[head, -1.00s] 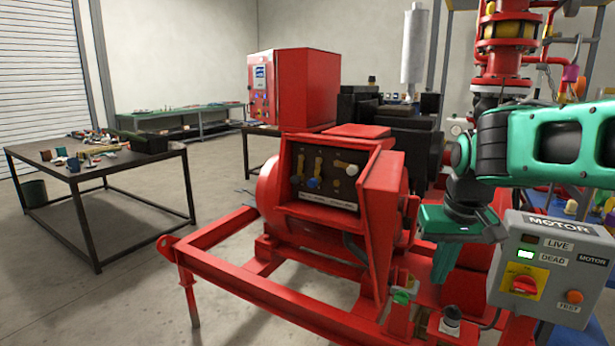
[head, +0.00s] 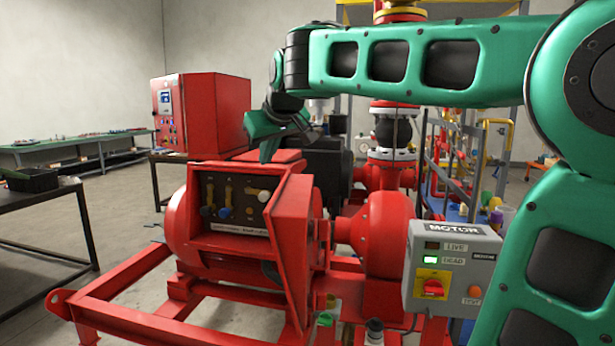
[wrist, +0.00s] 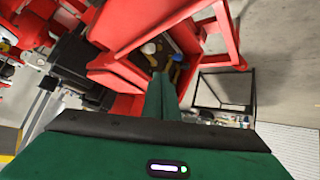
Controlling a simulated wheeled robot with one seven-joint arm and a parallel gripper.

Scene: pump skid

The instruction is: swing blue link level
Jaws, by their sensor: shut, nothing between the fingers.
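The open red terminal box (head: 235,205) holds three brass links on a dark panel. The middle link, with a blue knob (head: 224,213) at its lower end, hangs roughly upright. The left link (head: 208,190) also hangs down, and its knob colour is hard to tell. The right link, with a cream knob (head: 264,196), lies about level. My gripper (head: 266,153) is shut and empty, fingers down, above the box's upper right in the picture. In the wrist view the closed fingers (wrist: 162,95) point towards the panel, and the blue knob (wrist: 177,57) shows just beyond them, apart.
A grey motor switch box (head: 452,268) stands at the front right, its DEAD lamp lit green. A red control cabinet (head: 205,115) stands behind the terminal box. Red skid rails (head: 120,290) run along the front. A dark table (head: 40,205) is at left.

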